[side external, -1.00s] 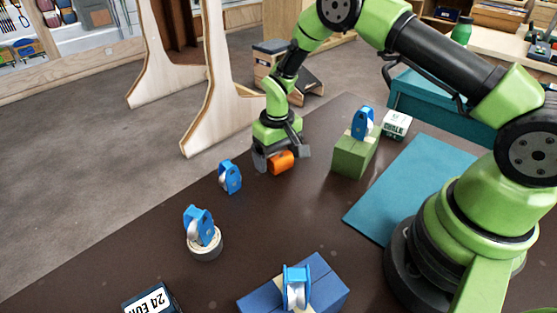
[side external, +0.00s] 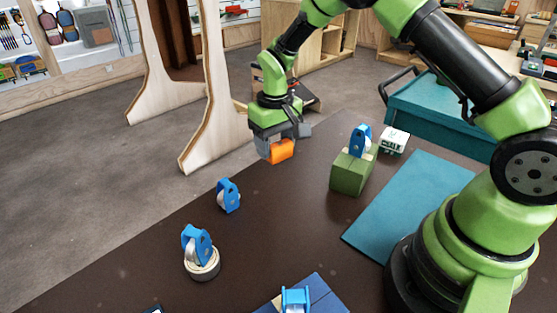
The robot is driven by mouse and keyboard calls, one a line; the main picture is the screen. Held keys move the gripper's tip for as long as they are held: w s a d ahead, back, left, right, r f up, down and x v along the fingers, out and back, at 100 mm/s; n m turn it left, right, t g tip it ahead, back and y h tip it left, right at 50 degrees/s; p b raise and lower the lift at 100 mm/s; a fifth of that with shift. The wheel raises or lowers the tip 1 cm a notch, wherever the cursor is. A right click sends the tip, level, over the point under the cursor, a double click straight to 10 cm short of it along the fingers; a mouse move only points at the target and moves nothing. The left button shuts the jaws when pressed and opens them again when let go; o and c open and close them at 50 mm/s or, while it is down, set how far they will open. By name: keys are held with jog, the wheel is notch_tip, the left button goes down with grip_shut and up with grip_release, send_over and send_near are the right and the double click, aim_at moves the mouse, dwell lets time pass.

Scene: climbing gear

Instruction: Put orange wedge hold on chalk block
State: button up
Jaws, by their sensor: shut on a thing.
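The orange wedge hold (side external: 282,151) is held in my gripper (side external: 277,146), which is shut on it. The hold is in the air above the far left edge of the dark table. The chalk block (side external: 394,140) is a small white block with "CHALK" lettering, at the back of the table, to the right of my gripper and apart from it. Its top looks bare.
A green box (side external: 352,173) with a blue pulley (side external: 361,140) on top stands just left of the chalk block. Another pulley (side external: 228,195) stands on the table, and one sits on a tape roll (side external: 202,266). A blue box (side external: 324,296) is in front. A teal mat (side external: 400,210) lies at right.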

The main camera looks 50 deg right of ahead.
jog(key=shift+r, duration=0.85)
jog(key=shift+d+r, duration=0.15)
jog(key=shift+d, duration=0.1)
jog(key=d+m, duration=0.4)
jog(key=d, duration=0.4)
notch_tip(320, 180, up, 4)
jog(key=f+m, duration=0.1)
jog(key=m, duration=1.1)
send_over(395, 135)
notch_tip(395, 135, down, 4)
jog(key=shift+s, duration=0.15)
jog(key=shift+f, duration=2.2)
